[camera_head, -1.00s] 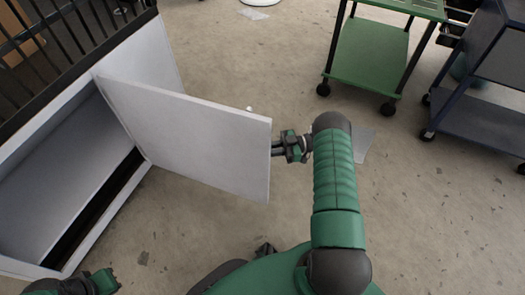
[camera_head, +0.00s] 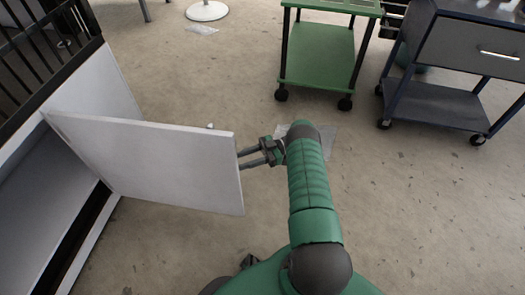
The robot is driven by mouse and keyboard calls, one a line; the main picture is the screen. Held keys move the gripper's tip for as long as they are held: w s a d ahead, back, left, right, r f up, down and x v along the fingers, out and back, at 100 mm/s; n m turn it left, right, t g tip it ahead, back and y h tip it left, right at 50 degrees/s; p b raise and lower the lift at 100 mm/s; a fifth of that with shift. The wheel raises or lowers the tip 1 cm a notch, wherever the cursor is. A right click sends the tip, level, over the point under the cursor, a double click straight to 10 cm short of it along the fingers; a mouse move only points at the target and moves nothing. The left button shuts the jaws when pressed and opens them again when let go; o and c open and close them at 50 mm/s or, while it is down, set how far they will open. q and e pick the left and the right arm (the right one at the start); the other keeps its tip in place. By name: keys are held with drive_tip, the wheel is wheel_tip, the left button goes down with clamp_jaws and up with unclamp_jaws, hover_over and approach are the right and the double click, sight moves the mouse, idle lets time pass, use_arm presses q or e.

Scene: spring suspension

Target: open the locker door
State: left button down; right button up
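The white locker door (camera_head: 150,163) stands swung well out from the white locker (camera_head: 100,85) at the left, showing the dark interior and a light inner panel. A small white knob (camera_head: 210,126) shows just past the door's top edge. My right gripper (camera_head: 240,160) is at the door's free edge, on its right side. Its two fingers are parted with a gap between them and point at the edge. Whether the fingertips touch the door or reach behind it, I cannot tell.
A green cart (camera_head: 320,55) on casters stands at the back, with a dark blue drawer cart (camera_head: 435,105) right of it. A clear flat sheet (camera_head: 318,135) lies on the floor behind my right gripper. A white round base (camera_head: 207,11) is farther back. Floor at the right is clear.

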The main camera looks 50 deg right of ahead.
drive_tip(key=b+v, duration=0.6)
drive_tip(key=v, duration=0.5)
drive_tip(key=shift+d+f, duration=0.15)
